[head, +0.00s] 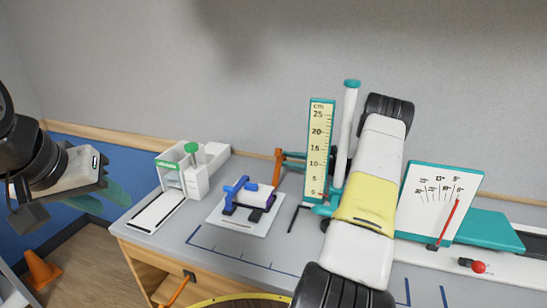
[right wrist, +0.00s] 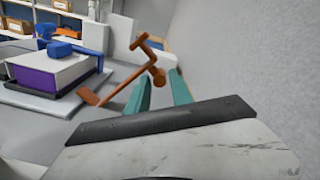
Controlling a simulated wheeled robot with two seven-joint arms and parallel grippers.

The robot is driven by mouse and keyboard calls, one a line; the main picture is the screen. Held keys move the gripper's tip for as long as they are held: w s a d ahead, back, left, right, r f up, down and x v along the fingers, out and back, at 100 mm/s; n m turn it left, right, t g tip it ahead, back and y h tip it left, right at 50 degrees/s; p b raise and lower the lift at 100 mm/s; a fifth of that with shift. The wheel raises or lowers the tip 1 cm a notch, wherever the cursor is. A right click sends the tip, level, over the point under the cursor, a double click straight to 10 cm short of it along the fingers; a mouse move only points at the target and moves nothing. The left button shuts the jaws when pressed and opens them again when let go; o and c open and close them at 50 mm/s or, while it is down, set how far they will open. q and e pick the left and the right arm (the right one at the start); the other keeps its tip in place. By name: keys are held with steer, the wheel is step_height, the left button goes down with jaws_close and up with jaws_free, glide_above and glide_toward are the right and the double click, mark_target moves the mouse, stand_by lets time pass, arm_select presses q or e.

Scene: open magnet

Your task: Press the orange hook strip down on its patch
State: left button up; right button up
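An orange bent piece (head: 277,166) stands behind the white board. In the right wrist view the orange piece (right wrist: 128,80) has a long bar, a crossbar and a small flat end. I cannot tell whether it is the hook strip, and I see no clear patch. My right gripper (head: 288,158) reaches from behind the ruler to the orange piece. Its two teal fingers (right wrist: 160,88) are apart, with their tips close to the orange bar; contact is unclear. My left gripper (head: 104,198) hangs at the left, fingers apart and empty, far from the orange piece.
A white board (head: 236,224) carries a device with blue straps (head: 240,190). A yellow ruler (head: 319,150) stands by my right arm. A white-and-green device (head: 190,172) is to the left, a dial panel (head: 440,200) to the right. The grey wall (head: 260,80) is close behind.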

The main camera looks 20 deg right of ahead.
steer(key=shift+c, duration=0.5)
jaws_close()
steer(key=shift+d+r, duration=0.1)
steer(key=shift+r, duration=0.05)
stand_by(0.7)
